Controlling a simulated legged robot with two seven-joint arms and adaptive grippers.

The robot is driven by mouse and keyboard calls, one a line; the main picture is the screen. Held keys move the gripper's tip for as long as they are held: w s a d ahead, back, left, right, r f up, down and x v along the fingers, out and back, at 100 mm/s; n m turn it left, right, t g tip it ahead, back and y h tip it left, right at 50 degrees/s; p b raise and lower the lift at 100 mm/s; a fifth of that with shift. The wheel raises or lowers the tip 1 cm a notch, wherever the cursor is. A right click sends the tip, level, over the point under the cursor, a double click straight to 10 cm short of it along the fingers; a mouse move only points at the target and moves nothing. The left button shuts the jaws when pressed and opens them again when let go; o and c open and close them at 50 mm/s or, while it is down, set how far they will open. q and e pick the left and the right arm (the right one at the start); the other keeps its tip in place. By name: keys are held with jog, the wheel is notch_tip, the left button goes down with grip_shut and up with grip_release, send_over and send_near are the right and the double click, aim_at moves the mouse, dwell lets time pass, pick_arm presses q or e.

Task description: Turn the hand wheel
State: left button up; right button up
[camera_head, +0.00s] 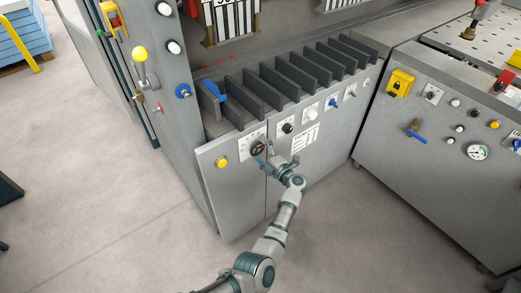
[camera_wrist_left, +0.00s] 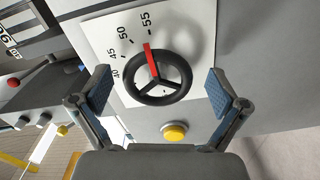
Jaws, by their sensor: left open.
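The hand wheel (camera_wrist_left: 158,78) is a black three-spoked ring with a red pointer, in front of a white dial plate (camera_wrist_left: 190,30) with numbers such as 45, 50 and 55. The red pointer stands near the 50 to 55 marks. In the head view the wheel (camera_head: 257,148) is small and dark on the grey front panel. My left gripper (camera_head: 272,163) is just in front of it. In the left wrist view the left gripper's (camera_wrist_left: 158,100) blue-padded fingers are open, one on each side of the wheel, apart from its rim. My right gripper is not in view.
A yellow button (camera_wrist_left: 174,132) sits close to the wheel; it also shows in the head view (camera_head: 221,162). Other knobs (camera_head: 287,128) line the panel to the right, below dark upright plates (camera_head: 290,75). The floor (camera_head: 120,200) in front is clear.

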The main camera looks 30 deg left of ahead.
pick_arm(q)
jog(key=v, duration=1.1)
jog(key=shift+d, duration=0.25)
jog(key=shift+f, duration=0.15)
